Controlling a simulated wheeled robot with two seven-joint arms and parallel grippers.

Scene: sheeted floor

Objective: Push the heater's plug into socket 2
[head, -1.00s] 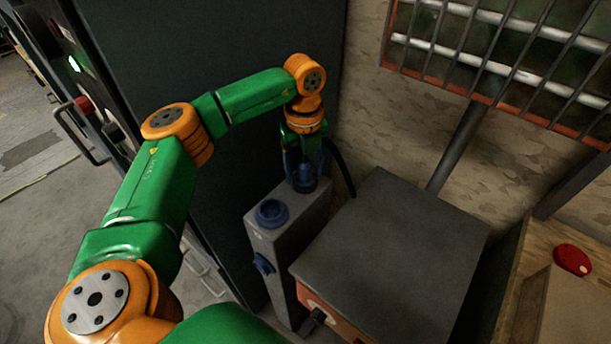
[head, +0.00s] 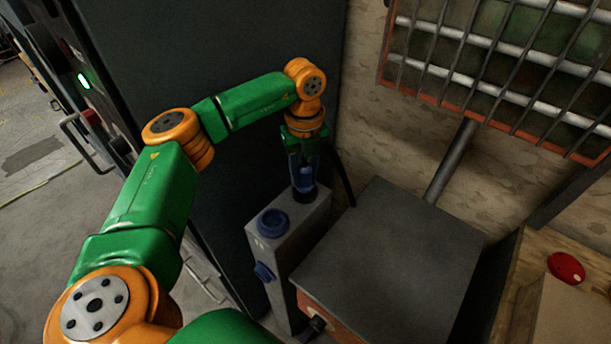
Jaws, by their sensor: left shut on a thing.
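A grey socket box (head: 290,255) stands upright beside the dark cabinet. It has a blue socket (head: 272,222) on the near part of its top and another blue socket (head: 263,271) on its left side. My left gripper (head: 304,178) points down over the far end of the box top, shut on a blue plug (head: 304,176). The plug is upright, its dark lower end at the box top; the socket under it is hidden, and I cannot tell how deep the plug sits. The heater (head: 490,70), apparently the barred orange-framed panel, is at upper right. My right gripper is not in view.
A dark cable (head: 342,178) runs down behind the gripper. A grey flat-topped unit (head: 390,255) stands close right of the box. The tall dark cabinet (head: 240,60) rises behind my arm. A red button (head: 566,268) is at far right.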

